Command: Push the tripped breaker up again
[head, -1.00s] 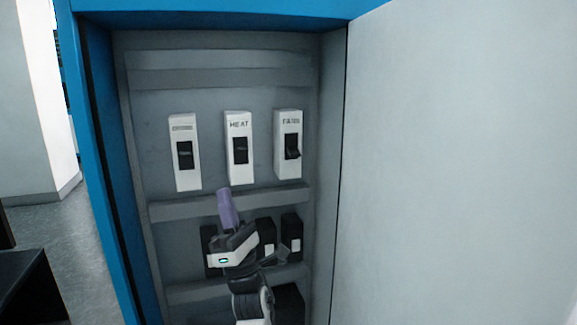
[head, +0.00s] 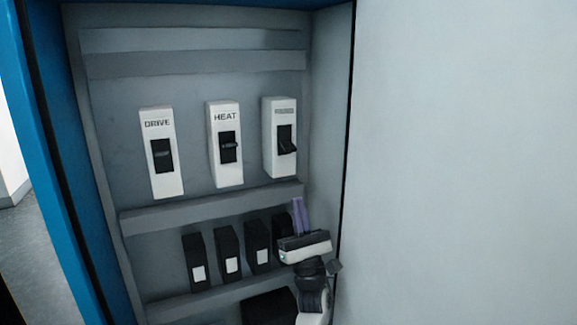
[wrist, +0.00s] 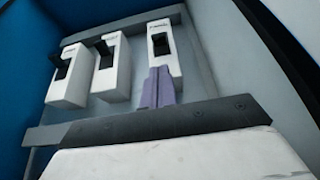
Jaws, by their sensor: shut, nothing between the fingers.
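Three white breakers stand in a row in the cabinet: the DRIVE breaker (head: 157,119) at left, the HEAT breaker (head: 225,112) in the middle, and the right breaker (head: 280,105), its label blurred. The right breaker's black lever (head: 287,146) slants down and outward; the levers of DRIVE (head: 162,154) and HEAT (head: 229,145) stick out more level. My gripper (head: 298,201) is below the right breaker, its purple fingers shut together and pointing up, holding nothing. In the wrist view the fingers (wrist: 158,82) overlap the lower end of the rightmost breaker (wrist: 168,64); I cannot tell whether they touch.
A grey rail (head: 210,210) runs below the breakers. Several black modules with white labels, such as one (head: 228,245), stand under it. A large pale panel (head: 460,160) closes off the right side, near my gripper. The cabinet's blue frame (head: 40,170) is at left.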

